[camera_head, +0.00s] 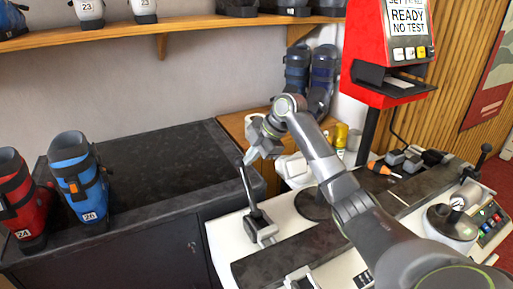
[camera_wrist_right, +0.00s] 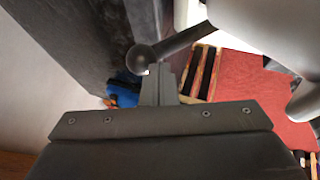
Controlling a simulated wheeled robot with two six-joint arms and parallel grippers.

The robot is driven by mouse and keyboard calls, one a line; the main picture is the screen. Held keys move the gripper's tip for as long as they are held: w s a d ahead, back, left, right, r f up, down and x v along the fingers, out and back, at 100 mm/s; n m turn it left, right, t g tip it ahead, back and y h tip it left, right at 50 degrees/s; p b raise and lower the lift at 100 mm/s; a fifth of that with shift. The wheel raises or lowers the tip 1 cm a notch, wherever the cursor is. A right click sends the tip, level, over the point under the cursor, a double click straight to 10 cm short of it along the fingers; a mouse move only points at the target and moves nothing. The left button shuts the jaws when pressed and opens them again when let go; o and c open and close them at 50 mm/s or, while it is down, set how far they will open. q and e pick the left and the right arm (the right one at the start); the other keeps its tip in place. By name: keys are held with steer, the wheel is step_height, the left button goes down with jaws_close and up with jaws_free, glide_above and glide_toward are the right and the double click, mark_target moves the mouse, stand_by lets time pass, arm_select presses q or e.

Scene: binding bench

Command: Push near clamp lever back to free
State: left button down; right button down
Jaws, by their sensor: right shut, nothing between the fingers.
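My left gripper is not in view.
A dark track (camera_head: 290,250) runs along the white bench. An orange-handled screwdriver (camera_head: 380,168) lies at the back. A red tester screen (camera_head: 385,50) stands behind. Blue (camera_head: 75,175) and red (camera_head: 18,195) boots stand on the dark counter at left, whose middle is clear.

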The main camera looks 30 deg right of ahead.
steer(key=shift+w+f, duration=0.15)
steer(key=shift+w+d+f, duration=0.1)
steer(key=shift+w+f, duration=0.45)
steer(key=shift+w, duration=0.4)
steer(key=shift+w+f, duration=0.55)
steer(key=shift+w, duration=0.35)
steer(key=shift+r, duration=0.1)
steer(key=b+v, duration=0.3)
steer(key=v, duration=1.4)
steer(key=shift+r, duration=0.2)
